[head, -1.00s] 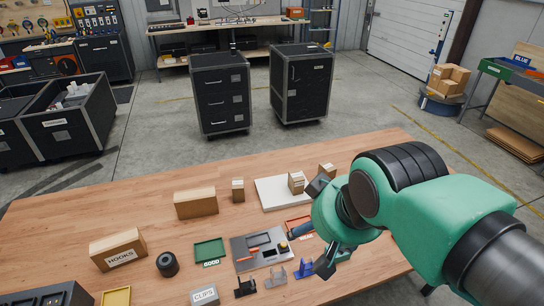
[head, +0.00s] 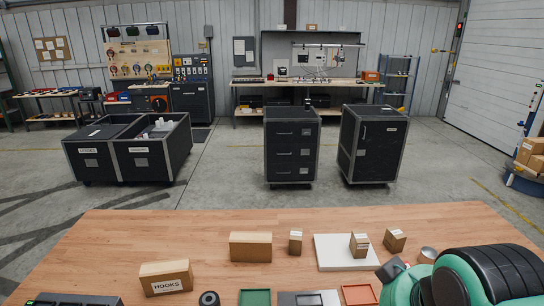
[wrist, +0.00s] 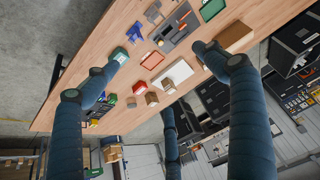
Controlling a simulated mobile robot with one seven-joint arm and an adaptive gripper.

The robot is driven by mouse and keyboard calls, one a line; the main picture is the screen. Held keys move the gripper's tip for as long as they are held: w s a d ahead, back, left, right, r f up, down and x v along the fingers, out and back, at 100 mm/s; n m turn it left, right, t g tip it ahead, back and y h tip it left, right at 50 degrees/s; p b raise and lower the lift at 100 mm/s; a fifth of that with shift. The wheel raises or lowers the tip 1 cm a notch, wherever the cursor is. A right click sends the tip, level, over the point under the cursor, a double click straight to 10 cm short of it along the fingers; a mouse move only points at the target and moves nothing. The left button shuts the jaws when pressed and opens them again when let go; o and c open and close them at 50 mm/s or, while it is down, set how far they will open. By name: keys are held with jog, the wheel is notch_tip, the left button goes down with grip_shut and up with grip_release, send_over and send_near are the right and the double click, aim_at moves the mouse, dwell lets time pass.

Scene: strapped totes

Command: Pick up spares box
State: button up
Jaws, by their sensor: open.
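No label reading "spares" is legible, so I cannot tell which carton is the spares box. In the head view a small carton (head: 359,245) stands on a white board (head: 333,252). Another small carton (head: 395,240) is right of the board, and a third (head: 295,242) is left of it. A larger plain carton (head: 250,247) lies further left, with a carton marked HOOKS (head: 166,277) beyond. In the wrist view my gripper (wrist: 152,62) is open and empty, its dark fingers spread above the table and apart from the cartons.
The wooden table (head: 200,225) also holds a green tray (head: 255,297), a red tray (head: 359,294) and a dark roll (head: 209,298). Two black wheeled cabinets (head: 291,150) (head: 372,147) and strapped totes (head: 130,150) stand behind on open floor.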

jog(key=shift+w+r, duration=0.1)
jog(key=w+r+n+g+p, duration=0.1)
jog(key=w+r+n, duration=0.15)
jog(key=w, duration=0.55)
jog(key=w+r+n+p, duration=0.1)
jog(key=w+r+p, duration=0.15)
jog(key=w, duration=0.55)
jog(key=n+g+p, duration=0.5)
jog(key=n+p, duration=0.1)
jog(key=n, duration=0.6)
send_over(296, 234)
notch_tip(296, 234, down, 32)
jog(key=shift+d+f, duration=0.1)
jog(key=shift+f, duration=0.45)
